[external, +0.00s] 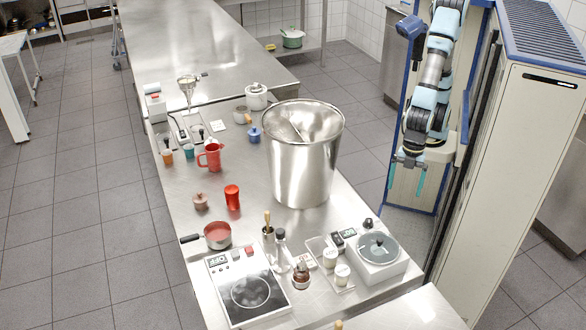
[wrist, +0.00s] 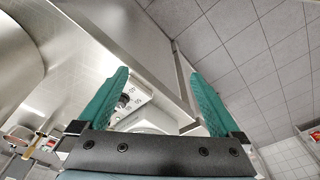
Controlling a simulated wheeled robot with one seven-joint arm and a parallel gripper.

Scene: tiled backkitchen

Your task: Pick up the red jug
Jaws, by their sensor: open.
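The red jug (external: 213,155) stands upright on the steel table, left of the big steel pot, in the external view. Its handle points left. My gripper (external: 406,186) hangs off the right side of the table, fingers down, well apart from the jug, with the big pot between them. In the wrist view my gripper (wrist: 160,105) shows two green fingers spread apart with nothing held between them. The jug cannot be made out in the wrist view.
A tall steel pot (external: 305,165) fills the table's middle right. A red cup (external: 232,197), small pots and a saucepan (external: 217,235) stand near the jug. A hot plate (external: 248,289) and a round-topped device (external: 378,252) are at the front.

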